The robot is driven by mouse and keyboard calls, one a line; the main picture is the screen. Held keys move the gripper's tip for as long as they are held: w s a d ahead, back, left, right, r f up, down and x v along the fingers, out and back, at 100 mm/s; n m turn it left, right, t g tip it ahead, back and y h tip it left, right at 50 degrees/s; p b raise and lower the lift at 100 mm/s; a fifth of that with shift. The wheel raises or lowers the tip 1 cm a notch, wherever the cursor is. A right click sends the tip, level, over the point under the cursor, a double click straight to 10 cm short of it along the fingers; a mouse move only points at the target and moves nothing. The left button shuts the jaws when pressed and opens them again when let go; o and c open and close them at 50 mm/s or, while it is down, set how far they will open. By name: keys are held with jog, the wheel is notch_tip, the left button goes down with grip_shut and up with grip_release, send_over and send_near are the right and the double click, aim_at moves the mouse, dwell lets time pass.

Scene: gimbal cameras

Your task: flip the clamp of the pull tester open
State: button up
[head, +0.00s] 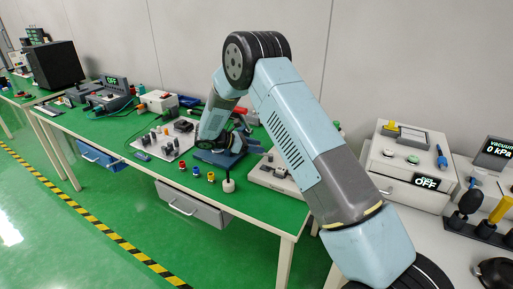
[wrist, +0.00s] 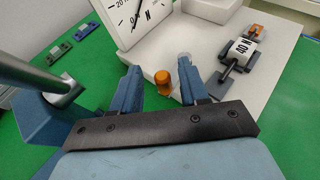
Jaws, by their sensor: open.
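The pull tester appears to be the white body (wrist: 210,45) in the wrist view, with a tilted dial face (wrist: 135,18) marked in N. An orange round-topped knob (wrist: 163,80) stands by its near edge. I cannot tell for certain which part is the clamp. My gripper (wrist: 158,70) is open, its two blue fingers on either side of the orange knob in the picture; contact is not clear.
A blue fixture with a metal cylinder (wrist: 62,88) stands close to the left of my gripper. In the head view, a grey board with pegs (head: 160,143) and several coloured knobs (head: 197,172) are on the green bench.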

jog(key=shift+w+d+f, duration=0.1)
jog(key=shift+d+f, duration=0.15)
jog(key=shift+d, duration=0.2)
jog(key=shift+c, duration=0.3)
grip_shut()
